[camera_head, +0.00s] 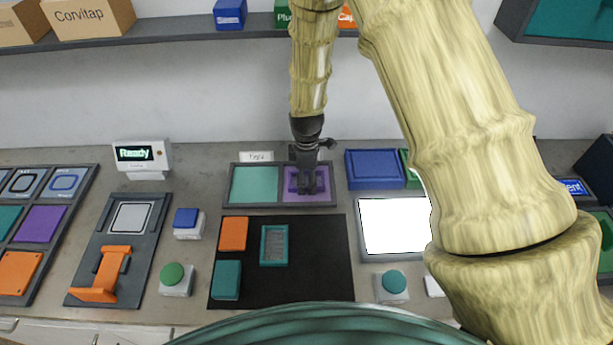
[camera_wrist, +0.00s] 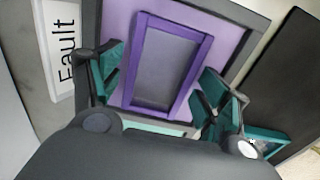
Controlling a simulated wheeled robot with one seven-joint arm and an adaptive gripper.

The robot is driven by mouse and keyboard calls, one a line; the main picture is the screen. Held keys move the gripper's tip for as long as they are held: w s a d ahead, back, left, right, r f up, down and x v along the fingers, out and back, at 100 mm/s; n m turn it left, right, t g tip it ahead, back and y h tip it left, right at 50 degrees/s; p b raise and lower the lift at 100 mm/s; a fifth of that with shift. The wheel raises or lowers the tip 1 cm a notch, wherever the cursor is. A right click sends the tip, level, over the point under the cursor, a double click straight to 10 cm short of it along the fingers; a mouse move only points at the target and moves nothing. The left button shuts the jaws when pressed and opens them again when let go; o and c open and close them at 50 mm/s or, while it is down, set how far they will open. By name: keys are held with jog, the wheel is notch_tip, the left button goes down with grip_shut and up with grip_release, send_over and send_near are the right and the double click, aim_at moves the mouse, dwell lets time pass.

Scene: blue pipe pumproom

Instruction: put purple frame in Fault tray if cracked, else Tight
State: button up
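The purple frame (camera_wrist: 168,66), with a grey pane, lies in the purple compartment (camera_wrist: 116,28) of a tray (camera_head: 232,204) beside a "Fault" label (camera_wrist: 62,50). No crack shows on the pane at this size. My gripper (camera_wrist: 160,92) is over it with its fingers apart, one on each side of the frame. In the head view my gripper (camera_head: 307,186) points down into the purple compartment and hides most of the frame. The tray's other compartment (camera_head: 254,184) is teal and empty. No Tight label is readable.
A black mat (camera_head: 310,275) in front holds an orange block (camera_head: 233,234), a teal block (camera_head: 226,280) and a teal frame (camera_head: 264,245). A blue box (camera_head: 373,168) stands right of the tray, behind a lit white panel (camera_head: 394,226). A shelf (camera_head: 180,31) with boxes runs above.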

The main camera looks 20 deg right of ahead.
aim_at(307, 179)
jog(key=shift+r, duration=0.1)
notch_tip(307, 179, up, 12)
jog(key=b, duration=0.4)
dwell(0.7)
jog(key=shift+s, duration=0.1)
